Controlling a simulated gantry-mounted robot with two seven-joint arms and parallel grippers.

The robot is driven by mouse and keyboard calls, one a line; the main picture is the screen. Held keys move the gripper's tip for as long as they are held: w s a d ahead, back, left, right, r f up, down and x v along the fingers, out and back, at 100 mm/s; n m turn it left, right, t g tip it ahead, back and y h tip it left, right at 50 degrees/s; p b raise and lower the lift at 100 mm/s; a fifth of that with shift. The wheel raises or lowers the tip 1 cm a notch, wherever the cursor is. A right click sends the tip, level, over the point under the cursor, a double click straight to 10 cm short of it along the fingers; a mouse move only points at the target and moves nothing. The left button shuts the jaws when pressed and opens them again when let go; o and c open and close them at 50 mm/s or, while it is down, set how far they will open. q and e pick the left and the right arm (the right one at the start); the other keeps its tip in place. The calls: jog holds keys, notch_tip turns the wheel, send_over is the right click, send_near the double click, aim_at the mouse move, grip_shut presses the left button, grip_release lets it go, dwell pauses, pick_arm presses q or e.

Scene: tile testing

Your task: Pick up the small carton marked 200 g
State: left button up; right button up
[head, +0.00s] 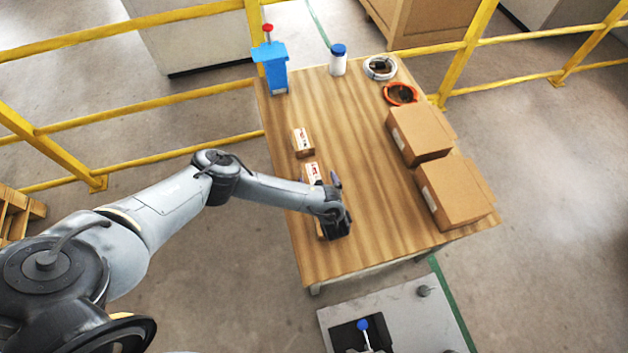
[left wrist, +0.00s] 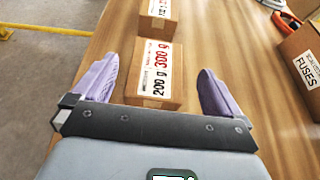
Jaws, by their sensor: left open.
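In the left wrist view, a white label with black "200 g" shows on brown cardboard, the 200 g carton (left wrist: 151,102), between my fingers. A red "300 g" label (left wrist: 160,70) lines up directly beyond it. I cannot tell whether both are on one carton or on two touching ones. In the head view my left gripper (head: 337,218) is low over the table's left part and hides most of the nearest cardboard. My right gripper is not in view.
Another small carton (head: 303,142) stands farther along the wooden table (head: 365,160). Two large boxes (head: 420,133) (head: 455,192) stand at the right. A blue dispenser (head: 272,65), a white jar (head: 338,62) and cable rings (head: 400,94) are at the back. The middle is clear.

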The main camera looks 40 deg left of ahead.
aim_at(313, 170)
pick_arm(q)
jog(key=shift+w+a+f, duration=0.15)
jog(key=shift+a, duration=0.05)
jog(key=shift+w+a+f+b, duration=0.25)
jog(key=shift+a+f+b, duration=0.2)
jog(key=shift+b, duration=0.3)
jog(key=b+x, duration=0.2)
jog(key=x, duration=0.1)
jog(key=shift+s+b, duration=0.1)
jog(key=shift+b, duration=0.25)
jog(key=shift+w+a+b, duration=0.25)
jog(key=shift+a+b, duration=0.05)
jog(key=shift+a, duration=0.15)
jog(key=shift+c, duration=0.5)
jog(key=c, duration=0.9)
jog(key=shift+c, duration=0.5)
jog(key=shift+r, duration=0.1)
